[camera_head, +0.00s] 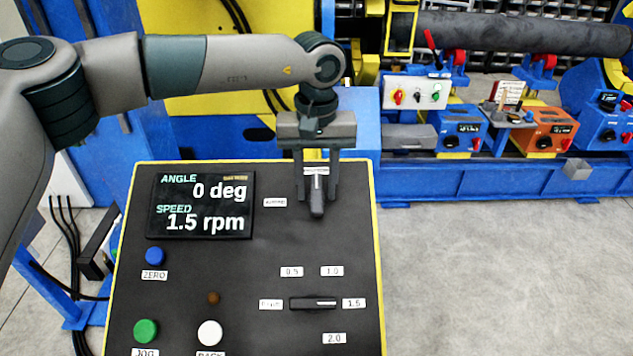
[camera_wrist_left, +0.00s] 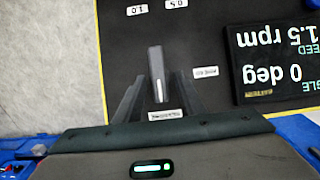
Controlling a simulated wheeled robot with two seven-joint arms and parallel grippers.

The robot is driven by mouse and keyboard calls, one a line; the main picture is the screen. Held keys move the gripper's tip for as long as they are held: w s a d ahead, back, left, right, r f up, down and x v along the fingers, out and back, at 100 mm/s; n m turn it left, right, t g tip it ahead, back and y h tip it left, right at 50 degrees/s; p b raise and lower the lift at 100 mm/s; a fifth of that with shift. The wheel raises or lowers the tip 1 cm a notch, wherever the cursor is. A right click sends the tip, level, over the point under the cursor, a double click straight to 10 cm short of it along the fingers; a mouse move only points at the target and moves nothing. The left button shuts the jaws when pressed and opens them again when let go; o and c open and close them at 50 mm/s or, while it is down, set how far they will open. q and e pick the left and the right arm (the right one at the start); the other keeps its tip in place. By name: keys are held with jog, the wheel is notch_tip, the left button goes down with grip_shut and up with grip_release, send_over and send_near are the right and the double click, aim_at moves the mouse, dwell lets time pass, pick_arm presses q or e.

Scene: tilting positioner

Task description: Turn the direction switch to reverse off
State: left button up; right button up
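The direction switch is a dark bar-shaped knob (camera_head: 317,205) at the top right of the black panel. Its white mark points to the small white label (camera_head: 316,170) above it. Another white label (camera_head: 275,202) sits to its left; I cannot read either text surely. My left gripper (camera_head: 316,196) is open, pointing down, with one finger on each side of the knob. In the left wrist view the knob (camera_wrist_left: 156,65) stands between the fingertips (camera_wrist_left: 160,75), with a visible gap on both sides. My right gripper is not in view.
The panel's display (camera_head: 200,205) reads 0 deg and 1.5 rpm. Below are a speed knob (camera_head: 314,304) turned toward 1.5, a blue button (camera_head: 155,256), a green button (camera_head: 145,331) and a white button (camera_head: 210,333). Open floor lies to the right.

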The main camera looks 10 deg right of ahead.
pick_arm(q)
jog(key=c, duration=0.8)
jog(key=shift+c, duration=0.2)
